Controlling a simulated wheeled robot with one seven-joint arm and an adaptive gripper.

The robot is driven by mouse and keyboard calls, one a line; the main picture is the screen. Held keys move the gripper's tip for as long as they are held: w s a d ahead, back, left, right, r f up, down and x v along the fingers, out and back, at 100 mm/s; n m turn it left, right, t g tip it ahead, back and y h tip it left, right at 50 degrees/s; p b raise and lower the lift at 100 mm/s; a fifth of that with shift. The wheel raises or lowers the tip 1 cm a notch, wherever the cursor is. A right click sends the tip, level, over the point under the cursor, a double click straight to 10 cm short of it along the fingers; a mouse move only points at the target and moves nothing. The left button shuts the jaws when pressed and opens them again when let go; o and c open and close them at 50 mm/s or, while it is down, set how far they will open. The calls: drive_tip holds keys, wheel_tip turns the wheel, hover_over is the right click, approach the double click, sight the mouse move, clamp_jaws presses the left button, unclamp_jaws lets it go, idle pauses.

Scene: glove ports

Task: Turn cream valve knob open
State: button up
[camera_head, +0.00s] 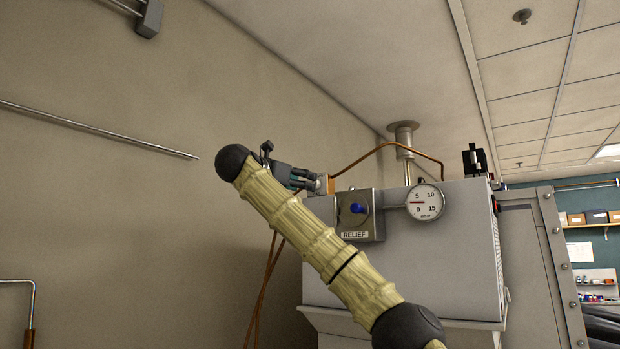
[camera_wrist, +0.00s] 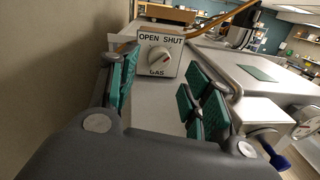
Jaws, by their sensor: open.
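The cream valve knob (camera_wrist: 158,58) is on a pale plate (camera_wrist: 178,68) in the wrist view, below the words OPEN and SHUT and above GAS. A small reddish mark shows on the knob's right part, toward the SHUT side. My gripper (camera_wrist: 163,75) is open, with green pads to the left and right of the knob's line. The knob looks ahead of the fingertips, and nothing is between the pads. In the head view my gripper (camera_head: 300,177) is by the left end of the grey cabinet's top, partly behind my arm. I cannot make out the knob clearly there.
A grey cabinet (camera_head: 455,260) carries a RELIEF box with a blue knob (camera_head: 357,208) and a round gauge (camera_head: 425,202). A copper pipe (camera_head: 385,147) arches above it. The beige wall (camera_head: 120,200) is close on the left. A metal rod (camera_head: 100,130) runs along it.

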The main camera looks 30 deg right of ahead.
drive_tip(key=p+x, duration=0.2)
drive_tip(key=x, duration=0.2)
drive_tip(key=shift+w+d, duration=0.15)
drive_tip(key=shift+d, duration=0.1)
drive_tip(key=c, duration=1.1)
